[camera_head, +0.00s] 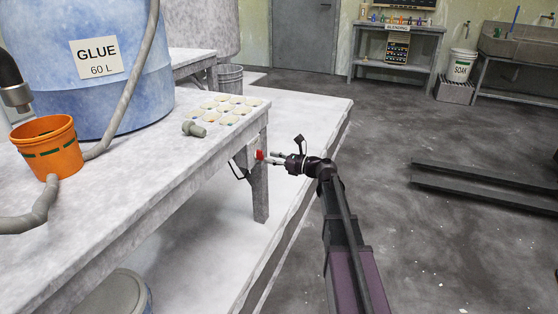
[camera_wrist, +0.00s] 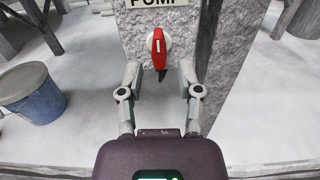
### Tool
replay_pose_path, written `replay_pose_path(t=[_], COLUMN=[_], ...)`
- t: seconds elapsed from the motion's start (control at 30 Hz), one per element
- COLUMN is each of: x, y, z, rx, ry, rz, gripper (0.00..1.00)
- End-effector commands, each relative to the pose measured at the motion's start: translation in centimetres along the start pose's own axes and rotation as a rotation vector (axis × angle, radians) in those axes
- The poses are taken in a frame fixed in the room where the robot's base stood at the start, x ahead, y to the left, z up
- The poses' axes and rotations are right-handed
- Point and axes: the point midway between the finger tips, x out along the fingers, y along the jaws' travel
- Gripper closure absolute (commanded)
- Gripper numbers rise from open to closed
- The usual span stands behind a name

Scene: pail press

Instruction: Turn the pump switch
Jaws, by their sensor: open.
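The pump switch (camera_wrist: 158,48) has a red handle on a pale round base. In the wrist view it is mounted on a grey post under a sign (camera_wrist: 160,3) whose visible letters read PUMP. The red handle points roughly up and down, slightly tilted. My gripper (camera_wrist: 159,74) is open, with one finger on each side of the handle's lower end; I cannot tell whether either finger touches it. In the head view the red switch (camera_head: 259,155) shows at the table's corner, just left of my gripper (camera_head: 276,158).
A blue glue barrel (camera_head: 98,60) and an orange pail (camera_head: 47,147) stand on the table (camera_head: 150,160). A blue bucket (camera_wrist: 32,92) stands left of the post in the wrist view. A low white platform (camera_head: 300,115) lies below.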

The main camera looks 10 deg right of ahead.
Motion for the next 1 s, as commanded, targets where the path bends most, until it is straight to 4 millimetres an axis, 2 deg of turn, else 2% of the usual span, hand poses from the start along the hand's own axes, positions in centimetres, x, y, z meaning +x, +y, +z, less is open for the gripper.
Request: replay_pose_path(t=[0.2,0.5,0.57,0.6,0.67,0.87,1.0], x=[2.2,3.5,3.5,3.5,3.5,3.5,3.5], y=[-0.1,0.0,0.0,0.0,0.0,-0.1,-0.1], z=[0.0,0.0,0.0,0.0,0.0,0.0,0.0], rx=[0.000,0.000,0.000,0.000,0.000,-0.005,-0.084], ry=[0.000,0.000,0.000,0.000,0.000,0.000,0.000], rz=[0.001,0.000,0.000,0.000,0.000,-0.001,-0.002], gripper=[0.54,0.54,0.69,0.81,0.99,1.00,1.00])
